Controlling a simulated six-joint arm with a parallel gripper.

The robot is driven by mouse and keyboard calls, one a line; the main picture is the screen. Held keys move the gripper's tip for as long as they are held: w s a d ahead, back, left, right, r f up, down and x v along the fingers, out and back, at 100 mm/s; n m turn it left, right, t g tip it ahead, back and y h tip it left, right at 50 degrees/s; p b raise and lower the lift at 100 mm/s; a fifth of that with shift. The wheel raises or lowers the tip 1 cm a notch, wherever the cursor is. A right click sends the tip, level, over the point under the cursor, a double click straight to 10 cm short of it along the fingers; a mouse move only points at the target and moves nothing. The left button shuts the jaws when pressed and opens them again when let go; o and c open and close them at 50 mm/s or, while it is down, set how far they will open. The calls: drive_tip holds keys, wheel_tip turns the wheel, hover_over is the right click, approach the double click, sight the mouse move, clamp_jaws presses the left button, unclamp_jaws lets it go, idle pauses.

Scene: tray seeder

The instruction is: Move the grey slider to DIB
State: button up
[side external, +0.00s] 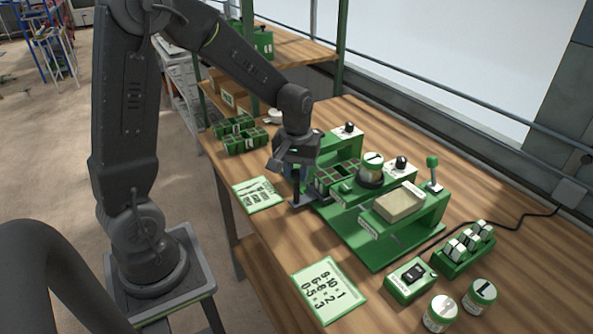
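The green seeder machine (372,243) stands on the wooden table. My gripper (296,199) points down at the machine's left end, beside its green tray of square cells (338,176). A small grey flat piece (319,201) shows low at that end, next to my fingertips; it may be the grey slider, but it is partly hidden and I cannot be sure. I cannot tell whether my gripper touches it or how far its fingers are apart. No DIB marking is readable in this view.
A green lever (433,172) rises at the machine's right. Printed cards lie at the left (258,194) and front (328,289). A switch box (411,280), a block of white rockers (463,249) and two numbered jars (440,313) (479,296) stand at the front right. Green trays (246,140) sit behind.

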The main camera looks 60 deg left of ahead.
clamp_jaws()
drive_tip(key=shift+a, duration=0.1)
drive_tip(key=a, duration=1)
drive_tip(key=shift+a, duration=0.2)
drive_tip(key=shift+o, duration=1.4)
unclamp_jaws()
drive_tip(key=shift+o, duration=1.3)
drive_tip(key=shift+r, duration=0.1)
wheel_tip(320, 180, up, 14)
drive_tip(key=shift+d, duration=0.15)
